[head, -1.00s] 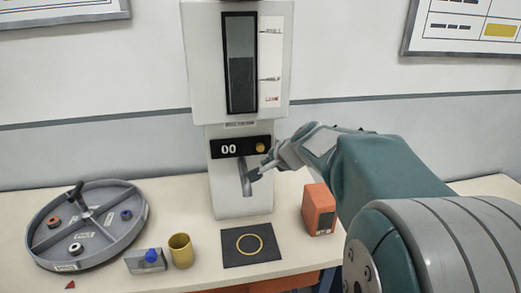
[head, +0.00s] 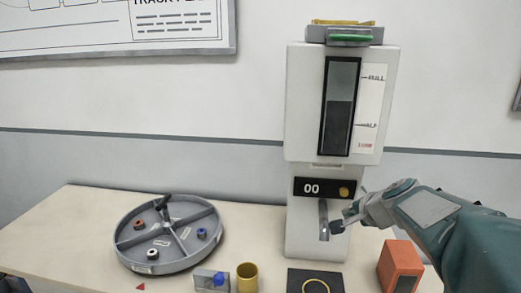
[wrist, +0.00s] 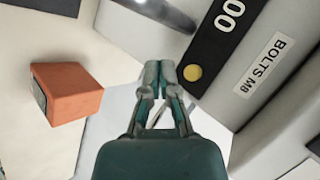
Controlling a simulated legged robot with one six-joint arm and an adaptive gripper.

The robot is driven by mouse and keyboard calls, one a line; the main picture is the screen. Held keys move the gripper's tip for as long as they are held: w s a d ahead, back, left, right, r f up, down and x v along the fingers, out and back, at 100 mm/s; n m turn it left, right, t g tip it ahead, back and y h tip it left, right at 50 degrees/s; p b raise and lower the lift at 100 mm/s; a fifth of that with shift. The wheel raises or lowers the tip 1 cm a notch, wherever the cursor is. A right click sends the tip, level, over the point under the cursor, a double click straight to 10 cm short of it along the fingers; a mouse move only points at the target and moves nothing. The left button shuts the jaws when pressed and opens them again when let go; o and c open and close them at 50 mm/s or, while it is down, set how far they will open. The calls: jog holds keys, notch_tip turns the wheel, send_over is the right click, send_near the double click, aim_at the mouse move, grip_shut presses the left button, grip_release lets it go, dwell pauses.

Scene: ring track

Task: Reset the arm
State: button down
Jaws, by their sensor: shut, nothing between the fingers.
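My gripper (head: 340,225) is shut and empty at the end of my arm, which reaches in from the right. It is in front of the lower part of the white dispenser (head: 302,235), by its grey spout or lever (head: 323,215); I cannot tell whether they touch. In the wrist view the fingertips (wrist: 160,70) are together, just left of a yellow button (wrist: 193,72). The dispenser's black panel (head: 320,188) reads "00". A label "BOLTS M8" (wrist: 264,63) shows in the wrist view.
An orange box (head: 400,265) stands right of the dispenser, below my arm. A black mat (head: 296,278) with a yellow ring lies in front. A yellow cup (head: 247,278), a grey block with a blue knob (head: 211,281) and a divided round tray (head: 150,225) are on the left.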

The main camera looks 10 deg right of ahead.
jog(key=s+a+n+g, duration=0.2)
jog(key=s+a+n, duration=0.5)
jog(key=s+a, duration=0.4)
jog(key=s+a+f+n+g+h, duration=0.1)
jog(key=s+n, duration=0.5)
jog(key=s, duration=0.6)
notch_tip(320, 180, down, 2)
jog(key=shift+a+f+n+g, duration=0.2)
jog(key=shift+a+n+g, duration=0.25)
jog(key=shift+a, duration=0.3)
